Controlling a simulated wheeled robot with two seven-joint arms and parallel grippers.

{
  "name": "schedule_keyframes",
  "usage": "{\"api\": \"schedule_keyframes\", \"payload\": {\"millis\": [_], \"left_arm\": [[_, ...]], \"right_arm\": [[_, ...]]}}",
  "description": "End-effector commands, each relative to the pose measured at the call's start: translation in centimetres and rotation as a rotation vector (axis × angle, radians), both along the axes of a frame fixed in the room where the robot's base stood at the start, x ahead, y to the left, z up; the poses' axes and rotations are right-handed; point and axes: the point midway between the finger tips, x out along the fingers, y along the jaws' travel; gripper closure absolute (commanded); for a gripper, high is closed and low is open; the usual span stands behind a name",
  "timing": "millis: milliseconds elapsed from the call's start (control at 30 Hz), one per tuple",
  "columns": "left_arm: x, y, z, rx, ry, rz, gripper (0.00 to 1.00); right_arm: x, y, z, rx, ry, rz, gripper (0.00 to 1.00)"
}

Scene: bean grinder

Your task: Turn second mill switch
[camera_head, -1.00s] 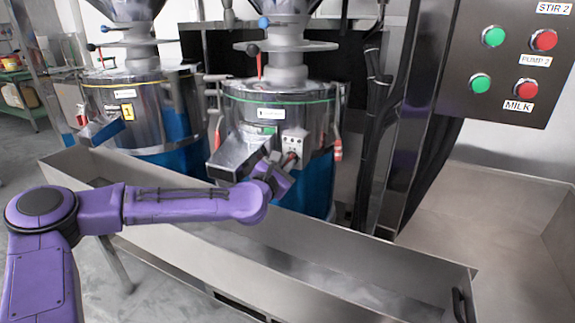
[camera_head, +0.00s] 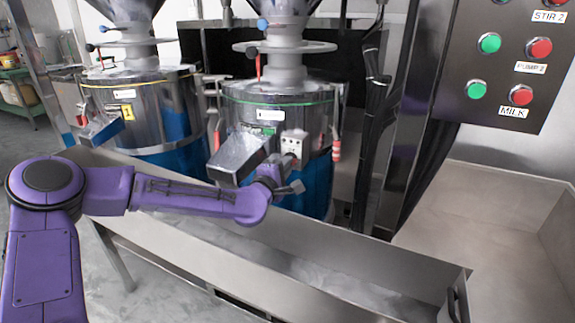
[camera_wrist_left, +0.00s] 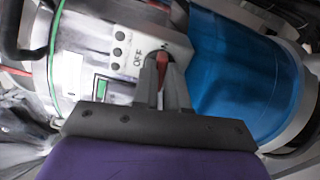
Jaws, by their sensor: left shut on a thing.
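The second mill (camera_head: 277,110) is the right-hand steel drum with a green band and a blue lower part. Its light switch box (camera_head: 294,142) is on the front right and shows in the left wrist view (camera_wrist_left: 130,45) with an OFF mark and several dark dots. A red switch (camera_wrist_left: 162,66) sits at the box's lower edge there. My left gripper (camera_wrist_left: 165,85) is shut on the red switch, with its fingers on either side. In the head view my left gripper (camera_head: 292,168) is just below the switch box, and its fingertips are hard to make out. My right gripper is out of view.
The first mill (camera_head: 143,105) stands to the left with a yellow band. A long steel trough (camera_head: 375,275) runs in front of both mills. The second mill's chute (camera_head: 236,156) is close left of my gripper. A button panel (camera_head: 505,65) is at upper right.

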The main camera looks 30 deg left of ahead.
Motion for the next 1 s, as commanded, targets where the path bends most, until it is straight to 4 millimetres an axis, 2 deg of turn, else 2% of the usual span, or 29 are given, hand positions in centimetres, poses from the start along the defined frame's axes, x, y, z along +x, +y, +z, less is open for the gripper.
{"api": "schedule_keyframes", "payload": {"millis": [333, 867, 900, 967, 1000], "left_arm": [[-0.02, -0.02, -0.16, 0.137, 0.010, 0.000, 1.00], [-0.02, -0.05, -0.20, 0.162, 0.011, -0.001, 1.00], [-0.02, -0.05, -0.20, 0.162, 0.011, -0.001, 0.84], [-0.02, -0.05, -0.20, 0.161, 0.011, -0.001, 0.65], [-0.02, -0.05, -0.19, 0.161, 0.011, -0.001, 0.62]], "right_arm": [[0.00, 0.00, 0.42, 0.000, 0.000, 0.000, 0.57], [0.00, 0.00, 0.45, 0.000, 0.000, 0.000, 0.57], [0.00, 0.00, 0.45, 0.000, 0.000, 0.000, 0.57], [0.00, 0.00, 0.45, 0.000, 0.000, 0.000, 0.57], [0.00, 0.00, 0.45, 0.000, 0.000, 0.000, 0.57]]}}
